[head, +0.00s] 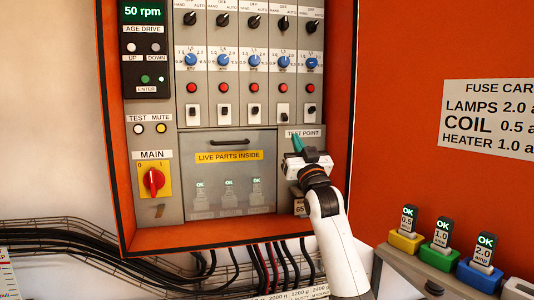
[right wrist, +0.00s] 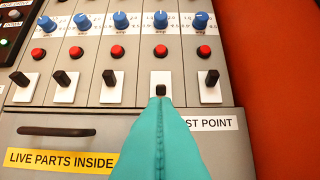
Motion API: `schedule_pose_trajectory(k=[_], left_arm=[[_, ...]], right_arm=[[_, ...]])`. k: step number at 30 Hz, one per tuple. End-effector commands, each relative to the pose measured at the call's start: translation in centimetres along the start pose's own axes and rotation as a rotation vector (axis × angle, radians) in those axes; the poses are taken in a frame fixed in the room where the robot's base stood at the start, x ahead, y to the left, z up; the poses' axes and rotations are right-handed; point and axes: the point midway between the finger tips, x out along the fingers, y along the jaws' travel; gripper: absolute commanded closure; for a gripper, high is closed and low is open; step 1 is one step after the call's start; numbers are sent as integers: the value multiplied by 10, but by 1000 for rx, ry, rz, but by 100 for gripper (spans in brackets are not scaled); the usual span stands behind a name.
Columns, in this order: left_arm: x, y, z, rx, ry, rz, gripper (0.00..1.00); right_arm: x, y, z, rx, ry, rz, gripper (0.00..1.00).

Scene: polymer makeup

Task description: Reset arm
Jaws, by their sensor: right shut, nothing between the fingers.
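My right gripper (head: 297,142) is in front of the orange control panel (head: 117,150), just left of the TEST POINT label (head: 312,133). Its teal fingers are shut with nothing between them. In the right wrist view the shut fingertips (right wrist: 160,98) show just below a black toggle switch (right wrist: 160,90) on a white plate, the second from the right in its row. I cannot tell whether they touch it. My right arm reaches up from the lower right of the head view. My left gripper is not in view.
The panel has rows of black selectors, blue knobs (head: 255,60), red buttons and toggles. A red main switch (head: 153,181) is at lower left. A LIVE PARTS INSIDE cover (head: 240,192) is below. Fuses stand in yellow (head: 404,243), green and blue holders at lower right. Cables run below the panel.

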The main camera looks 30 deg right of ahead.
Motion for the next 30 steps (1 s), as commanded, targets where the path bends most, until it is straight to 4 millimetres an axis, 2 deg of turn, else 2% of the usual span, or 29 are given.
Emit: schedule_pose_trajectory(k=[5, 8, 11, 13, 15, 18, 20, 21, 23, 25, 29, 30], left_arm=[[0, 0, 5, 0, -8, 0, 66], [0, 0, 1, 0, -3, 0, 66], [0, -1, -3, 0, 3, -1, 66], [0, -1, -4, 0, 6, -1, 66], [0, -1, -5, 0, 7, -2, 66], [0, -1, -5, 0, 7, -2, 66], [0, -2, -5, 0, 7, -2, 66], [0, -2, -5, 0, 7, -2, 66], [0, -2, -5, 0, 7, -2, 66], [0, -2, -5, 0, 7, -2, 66], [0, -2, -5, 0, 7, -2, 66], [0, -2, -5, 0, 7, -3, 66]], right_arm=[[0, 1, -1, 0, 2, 1, 100], [-8, 7, -15, -6, 35, 10, 100], [-31, 23, -52, -23, 128, 34, 100], [-58, 38, -88, -38, 226, 57, 100], [-93, 54, -126, -57, 337, 84, 100], [-146, 73, -172, -82, 491, 120, 100], [-180, 82, -195, -95, 580, 142, 100], [-204, 89, -209, -103, 640, 156, 100], [-242, 96, -229, -117, 733, 178, 100], [-291, 105, -249, -131, 849, 205, 100], [-388, 116, -271, -153, 1068, 255, 100], [-418, 118, -274, -160, 1135, 271, 100]])
